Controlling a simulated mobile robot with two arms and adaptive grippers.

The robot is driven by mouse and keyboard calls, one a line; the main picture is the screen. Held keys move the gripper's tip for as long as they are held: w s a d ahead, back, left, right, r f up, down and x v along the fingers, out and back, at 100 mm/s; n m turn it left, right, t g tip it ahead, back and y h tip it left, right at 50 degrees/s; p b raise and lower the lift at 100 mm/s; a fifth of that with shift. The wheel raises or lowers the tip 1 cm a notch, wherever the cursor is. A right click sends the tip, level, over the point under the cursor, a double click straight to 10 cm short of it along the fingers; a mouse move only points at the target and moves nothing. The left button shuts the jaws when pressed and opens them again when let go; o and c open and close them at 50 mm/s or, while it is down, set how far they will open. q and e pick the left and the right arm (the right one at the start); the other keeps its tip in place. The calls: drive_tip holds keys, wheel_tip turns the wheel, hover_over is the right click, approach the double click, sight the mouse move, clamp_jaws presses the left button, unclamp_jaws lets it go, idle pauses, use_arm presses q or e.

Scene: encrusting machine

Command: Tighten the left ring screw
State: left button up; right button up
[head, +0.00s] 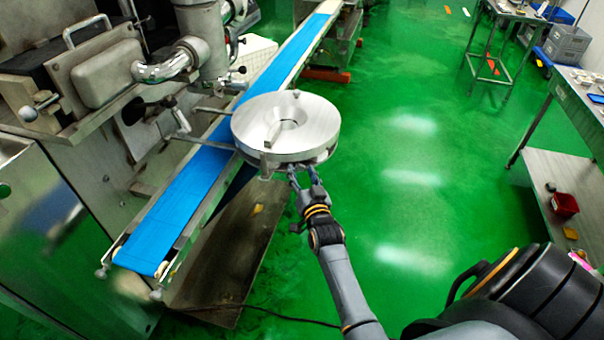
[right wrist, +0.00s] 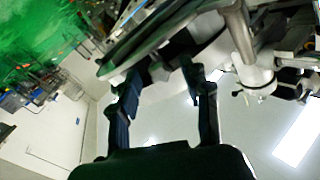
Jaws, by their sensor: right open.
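A round metal ring (head: 318,125) with a funnel-shaped hole in its middle sits at the side of the machine, above the conveyor's edge. The left ring screw cannot be made out clearly; the ring's underside is mostly hidden in the head view. My right gripper (head: 303,182) is just below the ring's near edge, pointing up at it. In the right wrist view my right gripper (right wrist: 166,90) has its fingers apart, with the ring's dark underside beyond the fingertips. I cannot tell whether a finger touches anything. My left gripper is not in view.
A blue conveyor belt (head: 178,211) runs diagonally under and behind the ring. The grey machine body (head: 95,175) fills the left side. Green floor (head: 420,190) is open to the right, up to a metal table (head: 575,95) at the far right.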

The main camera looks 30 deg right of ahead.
drive_tip(key=v, duration=0.7)
drive_tip(key=shift+s+a, duration=0.1)
drive_tip(key=shift+s, duration=0.05)
